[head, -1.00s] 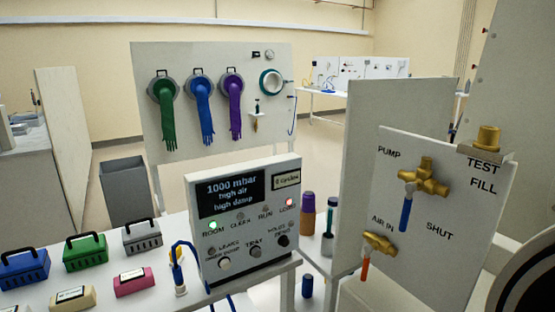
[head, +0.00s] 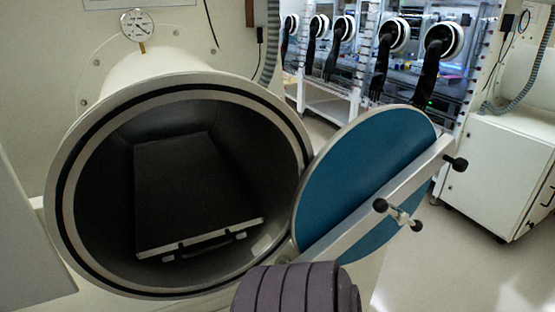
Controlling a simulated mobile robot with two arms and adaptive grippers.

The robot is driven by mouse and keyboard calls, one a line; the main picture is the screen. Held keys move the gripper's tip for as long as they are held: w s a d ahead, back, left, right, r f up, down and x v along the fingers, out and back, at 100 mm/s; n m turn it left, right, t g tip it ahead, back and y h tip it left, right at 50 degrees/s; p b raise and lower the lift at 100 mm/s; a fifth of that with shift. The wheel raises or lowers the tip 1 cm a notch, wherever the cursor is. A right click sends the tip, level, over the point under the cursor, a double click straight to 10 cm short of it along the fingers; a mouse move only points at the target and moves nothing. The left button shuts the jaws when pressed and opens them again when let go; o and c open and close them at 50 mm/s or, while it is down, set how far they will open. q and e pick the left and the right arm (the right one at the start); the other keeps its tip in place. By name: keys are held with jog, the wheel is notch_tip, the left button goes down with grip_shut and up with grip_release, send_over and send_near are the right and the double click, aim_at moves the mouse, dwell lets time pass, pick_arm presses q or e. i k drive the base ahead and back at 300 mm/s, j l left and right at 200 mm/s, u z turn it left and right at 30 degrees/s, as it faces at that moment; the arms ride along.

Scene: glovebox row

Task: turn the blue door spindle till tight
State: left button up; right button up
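The blue round door (head: 365,175) stands swung open to the right of the antechamber's round mouth (head: 72,235). A pale bar (head: 385,192) crosses the door's face. The door spindle (head: 398,214) sits at the middle of the bar, a short metal cross handle with dark knobs at its ends. Inside the chamber lies a dark sliding tray (head: 190,190) with a pale front edge and a handle. Neither of my grippers shows in the head view.
A ribbed dark grey cylindrical thing (head: 297,290) fills the bottom middle, in front of the door's lower edge. A pressure gauge (head: 138,25) is above the chamber. Gloveboxes with black gloves (head: 390,55) stand behind. A white cabinet (head: 500,170) is at right, with clear floor before it.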

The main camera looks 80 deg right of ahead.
aim_at(380, 206)
jog(key=z, duration=3.3)
